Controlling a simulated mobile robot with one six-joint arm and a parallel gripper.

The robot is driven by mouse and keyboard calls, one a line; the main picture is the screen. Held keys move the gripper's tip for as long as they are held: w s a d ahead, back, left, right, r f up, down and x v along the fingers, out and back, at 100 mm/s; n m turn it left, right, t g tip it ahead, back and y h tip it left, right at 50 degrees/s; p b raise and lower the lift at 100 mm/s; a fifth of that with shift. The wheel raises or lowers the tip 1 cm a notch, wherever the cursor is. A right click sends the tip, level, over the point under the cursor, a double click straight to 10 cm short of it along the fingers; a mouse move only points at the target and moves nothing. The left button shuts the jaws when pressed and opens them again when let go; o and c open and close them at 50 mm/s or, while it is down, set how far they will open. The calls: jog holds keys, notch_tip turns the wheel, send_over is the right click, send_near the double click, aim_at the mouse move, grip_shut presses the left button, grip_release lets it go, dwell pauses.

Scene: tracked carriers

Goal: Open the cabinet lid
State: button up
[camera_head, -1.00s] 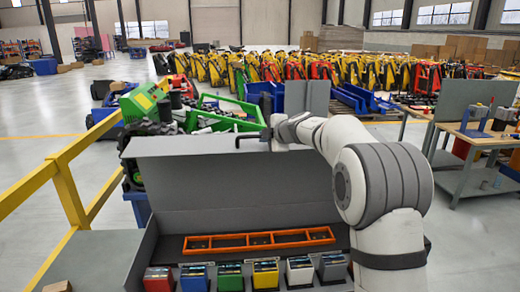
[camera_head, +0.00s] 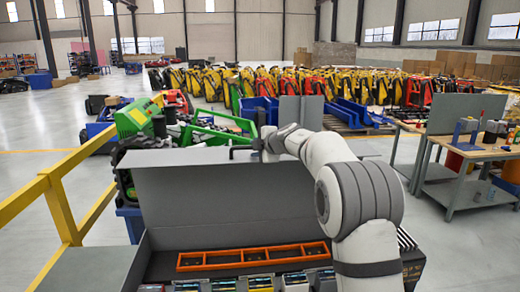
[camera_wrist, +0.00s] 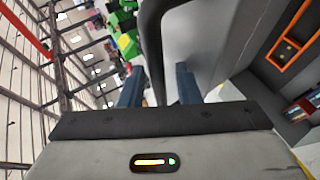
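The cabinet lid (camera_head: 225,200) is a wide grey panel standing raised and close to upright at the back of the open grey cabinet (camera_head: 135,264) in the head view. A dark bar handle (camera_head: 240,148) sits at its top edge. My gripper (camera_head: 266,146) is at this handle, with my arm reaching over the cabinet from the right. In the wrist view, the two blue-grey fingers (camera_wrist: 158,86) stand apart, with the black handle (camera_wrist: 153,50) running between them. Whether both fingers press on it cannot be told. The lid's inner face (camera_wrist: 205,45) shows beside them.
Inside the cabinet are an orange divided tray (camera_head: 252,257) and a row of coloured boxes (camera_head: 260,282). A yellow railing (camera_head: 62,205) stands at the left. Green machinery (camera_head: 140,118) is behind the lid. A workbench (camera_head: 465,155) stands at the right.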

jog(key=shift+d+f, duration=0.15)
jog(key=shift+d, duration=0.05)
jog(key=shift+s+d, duration=0.15)
jog(key=b+v, duration=0.1)
jog(key=v, duration=0.6)
jog(key=shift+s+r+b, duration=0.2)
jog(key=shift+r+b, duration=0.1)
jog(key=shift+r, duration=0.05)
